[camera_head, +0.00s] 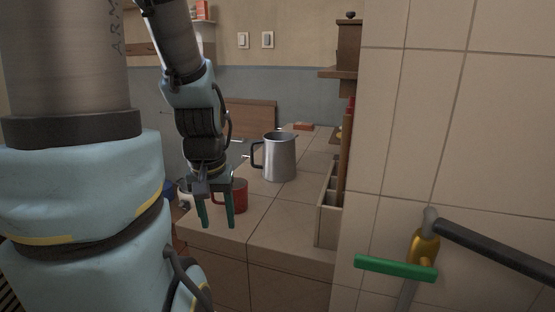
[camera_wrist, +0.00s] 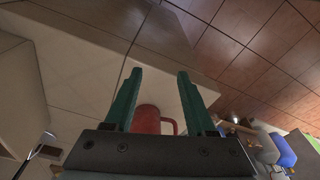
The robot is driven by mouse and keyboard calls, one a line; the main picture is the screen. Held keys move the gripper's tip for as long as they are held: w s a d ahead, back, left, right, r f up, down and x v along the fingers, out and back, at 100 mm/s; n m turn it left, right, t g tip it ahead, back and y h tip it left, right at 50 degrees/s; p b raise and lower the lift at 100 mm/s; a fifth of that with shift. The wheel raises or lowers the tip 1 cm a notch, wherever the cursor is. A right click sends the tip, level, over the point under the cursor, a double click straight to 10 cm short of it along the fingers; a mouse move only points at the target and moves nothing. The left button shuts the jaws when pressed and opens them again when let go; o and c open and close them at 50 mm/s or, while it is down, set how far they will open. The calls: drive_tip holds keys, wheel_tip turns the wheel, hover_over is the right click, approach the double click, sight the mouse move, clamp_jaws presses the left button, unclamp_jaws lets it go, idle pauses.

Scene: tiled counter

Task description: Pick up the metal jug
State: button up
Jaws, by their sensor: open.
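The metal jug (camera_head: 280,158) is a grey, upright pitcher with a dark handle on its left side. It stands on the tiled counter (camera_head: 285,214) in the head view. My gripper (camera_head: 217,222) has green fingers, points down and is open and empty. It hangs to the left of the jug and nearer to the camera, apart from it. In the wrist view the open fingers (camera_wrist: 160,88) show with nothing between their tips. I cannot make out the jug in the wrist view.
A red mug (camera_head: 240,196) stands on the counter just behind my gripper; it also shows in the wrist view (camera_wrist: 147,120). A wooden divided box (camera_head: 328,218) stands right of the jug, beside a tiled wall (camera_head: 450,130). A wooden board (camera_head: 250,118) leans at the back.

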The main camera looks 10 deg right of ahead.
drive_tip(key=shift+w+r, duration=0.15)
drive_tip(key=shift+c, duration=0.4)
drive_tip(key=n+t+p, duration=0.1)
drive_tip(key=t+p, duration=0.2)
drive_tip(key=p, duration=1)
approach(251, 150)
drive_tip(key=x, duration=0.4)
drive_tip(key=shift+w+f+p, duration=0.1)
drive_tip(key=shift+f+p, duration=0.15)
drive_tip(key=shift+p, duration=0.1)
drive_tip(key=shift+p+x, duration=1.25)
drive_tip(key=shift+x, duration=1.75)
drive_tip(key=shift+d, duration=0.1)
clamp_jaws()
